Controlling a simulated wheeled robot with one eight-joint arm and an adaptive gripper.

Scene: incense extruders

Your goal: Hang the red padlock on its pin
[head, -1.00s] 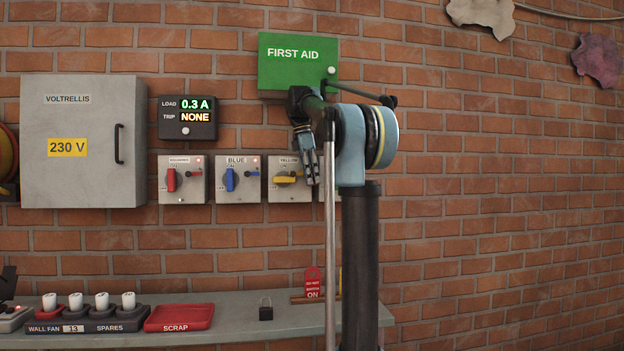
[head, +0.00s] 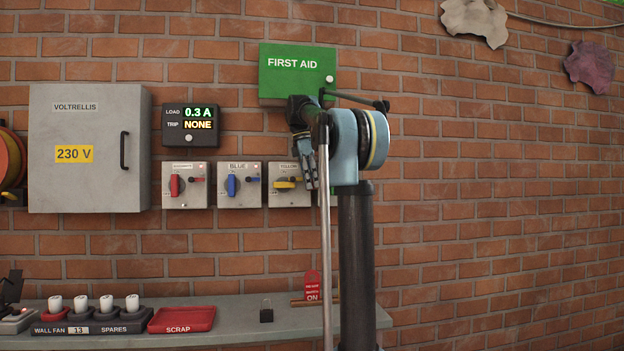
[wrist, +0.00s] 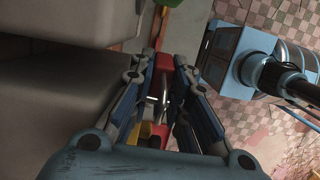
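My gripper (head: 312,187) points down in front of the wall, at the right side of the yellow switch box (head: 289,194). In the wrist view my gripper (wrist: 167,58) has its fingers close together on a red block with a bright metal loop, which looks like the red padlock (wrist: 166,62). The padlock is not visible in the head view. The red switch box (head: 185,195) is at the left of the row, with a red handle and a small red fitting, perhaps the pin, at its right. The blue switch box (head: 239,195) is between them.
A shelf (head: 235,325) below holds a red scrap tray (head: 182,319), a dark padlock (head: 266,312), a red tag (head: 312,285) and several white fuses. A grey cabinet (head: 88,185), a load display (head: 191,140) and a green first aid box (head: 290,85) hang on the wall.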

